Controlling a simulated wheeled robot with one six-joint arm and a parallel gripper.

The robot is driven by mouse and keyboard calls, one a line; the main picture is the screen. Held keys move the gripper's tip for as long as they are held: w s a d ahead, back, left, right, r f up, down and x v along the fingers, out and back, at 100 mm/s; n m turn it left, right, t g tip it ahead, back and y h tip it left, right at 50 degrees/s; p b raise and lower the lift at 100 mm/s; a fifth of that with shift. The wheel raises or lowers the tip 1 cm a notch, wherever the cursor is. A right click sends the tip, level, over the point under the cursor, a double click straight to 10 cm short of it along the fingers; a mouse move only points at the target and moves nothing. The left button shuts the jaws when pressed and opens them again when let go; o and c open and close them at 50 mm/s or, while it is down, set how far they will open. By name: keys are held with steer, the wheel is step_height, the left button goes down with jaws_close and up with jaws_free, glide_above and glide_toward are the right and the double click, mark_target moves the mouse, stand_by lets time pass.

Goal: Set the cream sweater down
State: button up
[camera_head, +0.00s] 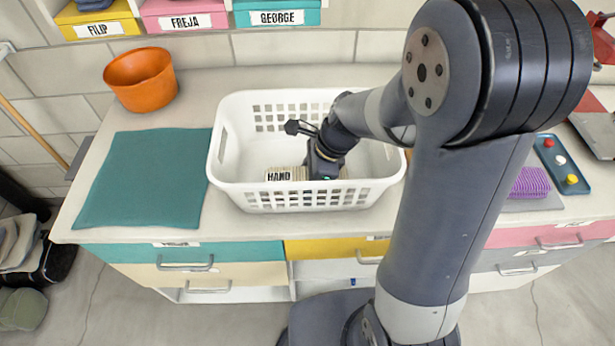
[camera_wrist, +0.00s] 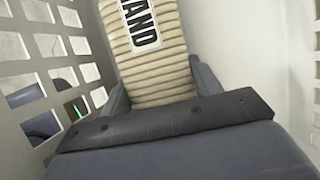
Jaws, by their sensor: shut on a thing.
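The cream sweater (camera_head: 299,173) is a ribbed, folded bundle with a white label reading "HAND". It is inside the white laundry basket (camera_head: 300,197) on the counter, low behind the front wall. In the wrist view the sweater (camera_wrist: 160,72) lies between the two fingers, with its label pointing away from me. My gripper (camera_head: 318,172) reaches down into the basket and is shut on the sweater; it also shows in the wrist view (camera_wrist: 160,90). The basket's front wall hides the sweater's underside, so I cannot tell whether it touches the basket floor.
A teal cloth (camera_head: 145,180) lies flat left of the basket, with an orange bowl (camera_head: 140,80) behind it. A purple folded cloth (camera_head: 530,183) and a blue tray (camera_head: 562,160) with coloured knobs are at the right. Named bins (camera_head: 183,16) line the back shelf.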

steer(key=o, duration=1)
steer(key=shift+f, duration=0.1)
steer(key=shift+c, duration=0.2)
steer(key=v, duration=1.2)
steer(key=shift+p, duration=0.4)
